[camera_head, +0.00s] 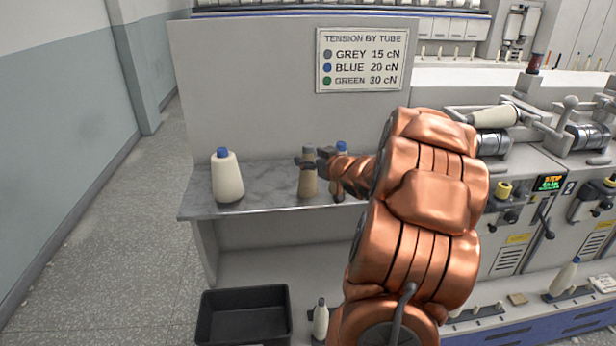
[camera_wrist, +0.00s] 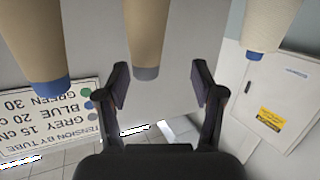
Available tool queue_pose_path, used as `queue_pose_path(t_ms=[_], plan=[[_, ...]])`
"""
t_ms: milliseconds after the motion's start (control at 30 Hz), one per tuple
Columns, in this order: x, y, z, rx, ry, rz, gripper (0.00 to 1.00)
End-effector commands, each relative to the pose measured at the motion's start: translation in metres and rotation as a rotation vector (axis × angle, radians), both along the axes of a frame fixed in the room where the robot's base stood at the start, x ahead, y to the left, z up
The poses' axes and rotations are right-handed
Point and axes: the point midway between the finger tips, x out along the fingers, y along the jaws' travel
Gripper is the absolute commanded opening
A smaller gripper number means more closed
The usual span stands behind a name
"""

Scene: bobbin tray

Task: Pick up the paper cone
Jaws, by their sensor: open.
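A tan cone with a grey tip (camera_head: 308,185) stands upright on the grey marbled shelf (camera_head: 262,190). My gripper (camera_head: 314,160) is open beside its upper part, and a finger overlaps it in the head view. In the wrist view, which is upside down, this cone (camera_wrist: 147,35) shows between the open fingers (camera_wrist: 161,82), slightly left of centre; I cannot tell if they touch it. A tan, blue-tipped cone (camera_wrist: 40,45) stands to its right in the head view (camera_head: 341,147), mostly behind my arm. A larger cream, blue-tipped cone (camera_head: 227,180) stands at the left.
A tension sign (camera_head: 366,60) hangs on the grey panel behind the shelf. A black bin (camera_head: 243,318) and a small pale cone with a dark tip (camera_head: 320,318) are below. Winding machinery (camera_head: 545,190) fills the right. The shelf between the cream and grey-tipped cones is clear.

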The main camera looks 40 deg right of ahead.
Motion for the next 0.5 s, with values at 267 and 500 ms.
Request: queue_pose_path(t_ms=[267, 500], plan=[[-0.028, -0.022, -0.005, 0.048, -0.178, 0.102, 0.68], [-0.034, -0.023, -0.001, 0.061, -0.233, 0.141, 0.68]])
